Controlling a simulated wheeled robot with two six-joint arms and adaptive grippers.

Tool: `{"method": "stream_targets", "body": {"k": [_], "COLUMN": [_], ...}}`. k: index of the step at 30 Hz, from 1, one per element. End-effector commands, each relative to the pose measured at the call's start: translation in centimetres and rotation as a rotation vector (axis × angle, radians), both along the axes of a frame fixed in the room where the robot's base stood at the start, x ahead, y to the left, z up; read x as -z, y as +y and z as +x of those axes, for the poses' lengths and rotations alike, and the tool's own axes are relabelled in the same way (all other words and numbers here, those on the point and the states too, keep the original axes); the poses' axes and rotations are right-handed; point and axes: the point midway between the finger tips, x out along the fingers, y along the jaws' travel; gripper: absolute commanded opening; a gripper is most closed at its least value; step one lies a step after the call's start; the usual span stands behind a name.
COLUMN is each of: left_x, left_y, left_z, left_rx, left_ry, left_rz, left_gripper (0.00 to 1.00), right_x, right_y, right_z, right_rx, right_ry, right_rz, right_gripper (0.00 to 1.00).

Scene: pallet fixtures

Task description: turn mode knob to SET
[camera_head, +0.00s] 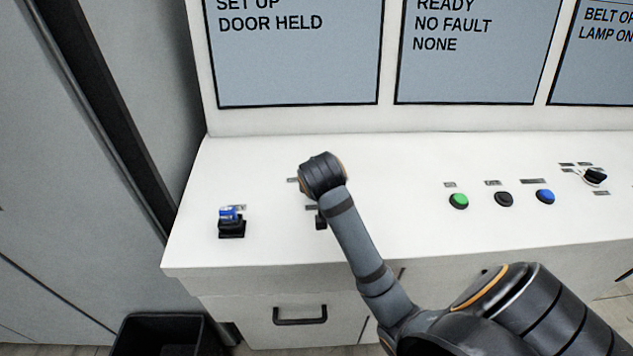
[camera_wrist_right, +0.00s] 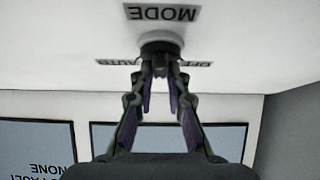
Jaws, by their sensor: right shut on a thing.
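The mode knob (camera_wrist_right: 160,43) is a dark round knob on the white panel, seen upside down in the right wrist view. Its MODE plate (camera_wrist_right: 162,13) is there, with an AUTO label (camera_wrist_right: 118,62) and an OFF label (camera_wrist_right: 195,63) at either side, partly covered. I see no SET label. My right gripper (camera_wrist_right: 160,68) is shut on the knob, fingertips close together at it. In the head view my right wrist covers the knob and the fingers. The knob's pointer direction cannot be told. My left gripper is in neither view.
A blue-topped black switch (camera_head: 231,220) stands at the panel's left. A small black part (camera_head: 320,222) is beside my forearm. Green (camera_head: 459,201), black (camera_head: 504,199) and blue (camera_head: 545,197) buttons and a selector (camera_head: 595,176) lie right. The left screen (camera_head: 295,60) reads SET UP, DOOR HELD.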

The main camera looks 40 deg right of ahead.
Motion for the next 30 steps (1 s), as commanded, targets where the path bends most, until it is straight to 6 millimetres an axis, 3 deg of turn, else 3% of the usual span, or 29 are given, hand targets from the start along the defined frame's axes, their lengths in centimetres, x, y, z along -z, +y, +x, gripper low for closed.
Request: {"method": "stream_targets", "body": {"k": [13,14,19,30], "left_x": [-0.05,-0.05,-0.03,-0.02], "left_y": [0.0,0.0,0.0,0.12], "left_z": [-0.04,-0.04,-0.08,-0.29], "left_rx": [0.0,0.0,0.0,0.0], "left_ry": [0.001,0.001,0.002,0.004], "left_rz": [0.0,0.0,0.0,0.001], "left_gripper": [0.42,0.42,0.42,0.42], "right_x": [-0.2,-0.21,-0.15,-0.69], "right_y": [-0.07,-0.06,-0.04,0.41], "right_z": [0.15,0.14,0.11,-0.37], "right_rx": [0.01,0.01,0.01,0.008], "right_ry": [-0.009,-0.009,-0.008,-0.006], "right_rz": [-0.004,-0.004,-0.003,0.0], "right_gripper": [0.0,0.16,0.38,0.38]}}
